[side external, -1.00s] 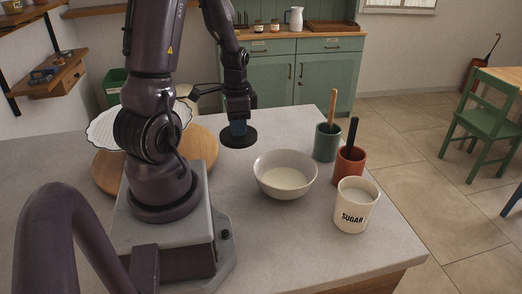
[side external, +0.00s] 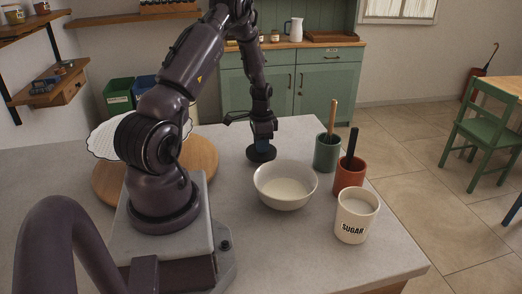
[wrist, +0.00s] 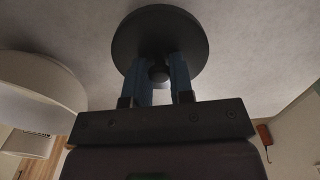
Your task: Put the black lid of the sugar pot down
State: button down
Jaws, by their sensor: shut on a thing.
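The black lid (side external: 261,155) of the sugar pot is a round dark disc with a knob. My gripper (side external: 262,142) is shut on the lid's knob. The lid is low over the grey counter behind the white bowl; I cannot tell whether it touches the counter. In the wrist view the lid (wrist: 160,38) shows flat side on, with its knob between my blue fingertips (wrist: 160,75). The sugar pot (side external: 356,214) is a cream pot marked SUGAR. It stands upright and uncovered at the counter's right front, with pale content inside.
A white bowl (side external: 285,187) stands between the lid and the pot. A green holder (side external: 327,153) and an orange holder (side external: 349,178), each with an upright handle, stand to the right. A round wooden board (side external: 203,158) and white fluted dish (side external: 100,138) lie left. Counter (side external: 300,235) in front is clear.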

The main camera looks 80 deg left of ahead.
jog(key=shift+d+f, duration=0.1)
jog(key=shift+f, duration=1.05)
jog(key=shift+f, duration=0.1)
jog(key=c, duration=1)
grip_release()
